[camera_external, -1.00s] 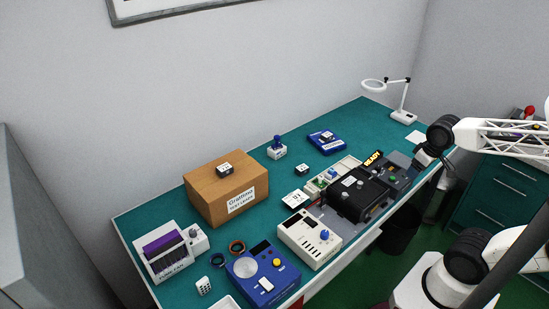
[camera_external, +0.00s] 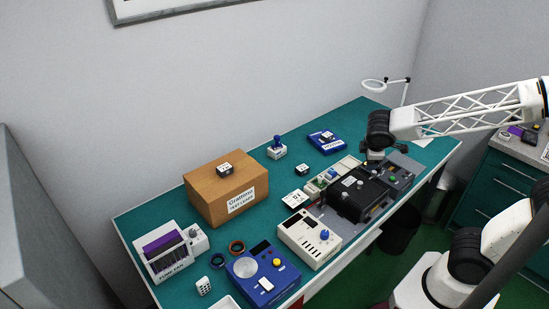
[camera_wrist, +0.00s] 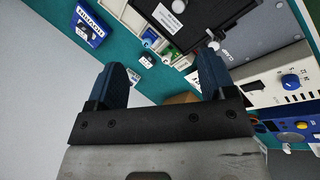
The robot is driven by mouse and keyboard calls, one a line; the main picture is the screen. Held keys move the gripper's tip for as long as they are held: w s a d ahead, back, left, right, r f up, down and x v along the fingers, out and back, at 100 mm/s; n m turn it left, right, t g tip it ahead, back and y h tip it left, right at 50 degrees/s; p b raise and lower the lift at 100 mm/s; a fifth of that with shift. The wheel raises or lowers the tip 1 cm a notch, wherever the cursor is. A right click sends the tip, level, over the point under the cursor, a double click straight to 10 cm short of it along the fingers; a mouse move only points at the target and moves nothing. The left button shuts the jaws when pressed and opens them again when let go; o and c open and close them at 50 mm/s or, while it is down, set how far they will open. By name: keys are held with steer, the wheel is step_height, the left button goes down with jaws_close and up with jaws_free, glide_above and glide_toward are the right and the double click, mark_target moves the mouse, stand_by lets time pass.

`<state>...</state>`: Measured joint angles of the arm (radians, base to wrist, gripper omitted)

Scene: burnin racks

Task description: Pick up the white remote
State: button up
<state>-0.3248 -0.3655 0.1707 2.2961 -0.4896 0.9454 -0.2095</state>
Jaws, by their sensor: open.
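A small white block with rows of dark dots (camera_external: 204,286), which may be the white remote, is at the front left of the teal bench in the external view. It stands beside the blue instrument. I cannot pick out a remote in the wrist view. My gripper (camera_external: 374,157) is over the bench's right part, above the far end of the black device, far from that block. In the wrist view my gripper (camera_wrist: 165,70) shows two dark blue fingers spread apart with nothing between them.
A cardboard box (camera_external: 205,197), a purple-and-white rack (camera_external: 163,253), the blue instrument (camera_external: 250,280), a cream control box (camera_external: 309,240) and the black device (camera_external: 357,194) crowd the bench. A magnifier lamp (camera_external: 374,86) stands at the back. Clear teal surface (camera_external: 245,150) lies along the wall.

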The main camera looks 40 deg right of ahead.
steer(key=w+a+f+n+t+h, duration=0.1)
steer(key=w+a+f+n+t, duration=0.1)
steer(key=w+a+n, duration=0.85)
steer(key=n+t+y, duration=0.2)
steer(key=n+t, duration=0.4)
steer(key=n, duration=0.4)
glide_above(203, 282)
steer(key=w+d, duration=0.2)
steer(key=d, duration=0.8)
steer(key=w+d, duration=0.2)
steer(key=d, duration=0.8)
step_height(203, 282, down, 9)
steer(key=s+a+f+n+y, duration=0.1)
steer(key=s+a+f+n, duration=0.1)
steer(key=a, duration=0.4)
steer(key=s+a+f+n+t+y, duration=0.1)
steer(key=s+a+f+n, duration=0.2)
steer(key=a, duration=0.4)
steer(key=s+a+f+n+t+y, duration=0.1)
steer(key=s+a+f+n+y, duration=0.1)
steer(key=a, duration=0.4)
steer(key=shift+s+a+f, duration=0.2)
steer(key=shift+s+f, duration=0.05)
steer(key=shift+s, duration=0.2)
steer(key=shift+s+a+f, duration=0.2)
steer(key=shift+s, duration=0.2)
steer(key=shift+x, duration=1.3)
steer(key=shift+x, duration=2.6)
